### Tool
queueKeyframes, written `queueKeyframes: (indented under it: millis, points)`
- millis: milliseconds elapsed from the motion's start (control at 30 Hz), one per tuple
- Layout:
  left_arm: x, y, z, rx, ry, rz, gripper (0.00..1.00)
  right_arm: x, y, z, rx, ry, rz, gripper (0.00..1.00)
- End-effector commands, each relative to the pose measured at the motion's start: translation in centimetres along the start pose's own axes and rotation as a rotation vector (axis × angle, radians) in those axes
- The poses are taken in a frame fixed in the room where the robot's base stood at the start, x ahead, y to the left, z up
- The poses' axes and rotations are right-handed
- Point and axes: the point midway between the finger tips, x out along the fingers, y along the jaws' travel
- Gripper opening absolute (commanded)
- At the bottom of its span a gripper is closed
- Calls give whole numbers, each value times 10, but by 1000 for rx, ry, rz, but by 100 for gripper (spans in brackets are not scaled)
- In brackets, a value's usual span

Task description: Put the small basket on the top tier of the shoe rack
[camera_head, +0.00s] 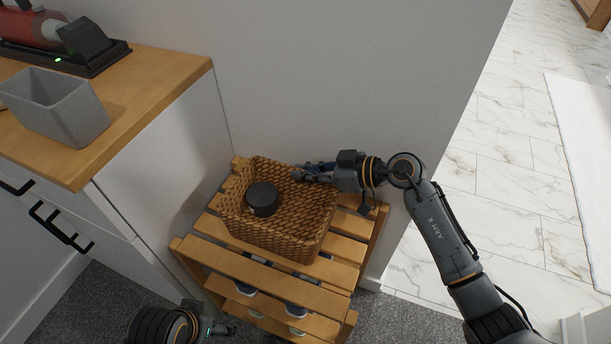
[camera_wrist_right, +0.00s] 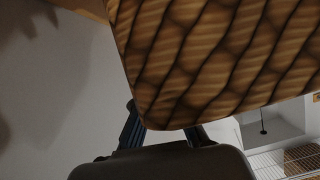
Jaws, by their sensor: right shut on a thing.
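The small woven basket (camera_head: 277,240) is on the slatted wooden top tier of the shoe rack (camera_head: 240,268), upright as far as I can tell. A dark round object (camera_head: 262,199) is inside it. My right gripper (camera_head: 300,174) reaches in from the right and is shut on the basket's back rim. In the right wrist view the basket's weave (camera_wrist_right: 215,60) fills the upper part, with the blue-edged fingers (camera_wrist_right: 165,125) at its lower edge.
A white cabinet with a wooden top (camera_head: 150,95) stands left of the rack, holding a grey bin (camera_head: 62,110). A wall is behind the rack. Shoes (camera_head: 245,289) sit on the lower tier. Marble floor (camera_head: 480,190) is open to the right.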

Motion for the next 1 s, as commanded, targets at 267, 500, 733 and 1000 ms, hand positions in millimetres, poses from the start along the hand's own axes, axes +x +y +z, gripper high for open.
queueKeyframes:
  millis: [267,500,733,1000]
  points:
    - [-10,0,0,-1,3,-1,87,1,0,2,0,5,1,0]
    - [-7,0,0,0,2,-1,87,2,0,4,1,4,0,0]
    - [-2,-1,0,0,1,-2,87,3,0,7,0,0,0,30]
    - [-3,0,0,0,2,-1,87,3,0,7,0,0,0,30]
